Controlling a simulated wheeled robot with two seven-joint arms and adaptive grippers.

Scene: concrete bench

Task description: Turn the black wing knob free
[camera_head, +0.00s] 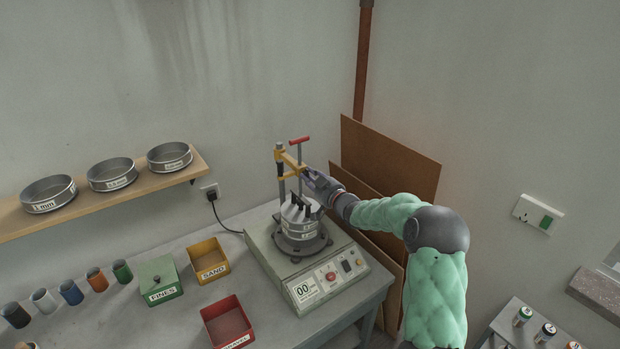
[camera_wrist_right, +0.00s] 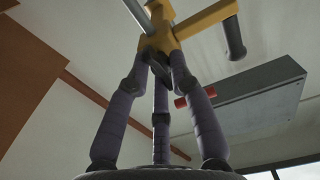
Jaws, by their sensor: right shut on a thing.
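The sieve shaker (camera_head: 283,268) stands on the bench with a stack of sieves (camera_head: 298,228) on it. A yellow clamp arm (camera_head: 289,160) sits on the post above the stack, and a rod with a red T-handle (camera_head: 299,140) rises beside it. My right gripper (camera_head: 308,173) reaches in from the right at the yellow arm. In the right wrist view its purple fingers (camera_wrist_right: 158,58) close together on the black wing knob (camera_wrist_right: 160,71), just under the yellow arm (camera_wrist_right: 203,20). The fingers hide most of the knob. My left gripper is not in view.
A red tray (camera_head: 226,325), a yellow sand tray (camera_head: 208,262) and a green fines box (camera_head: 159,280) stand left of the shaker. A wooden shelf (camera_head: 100,194) holds sieves above. Brown boards (camera_head: 388,160) lean against the wall behind my right arm.

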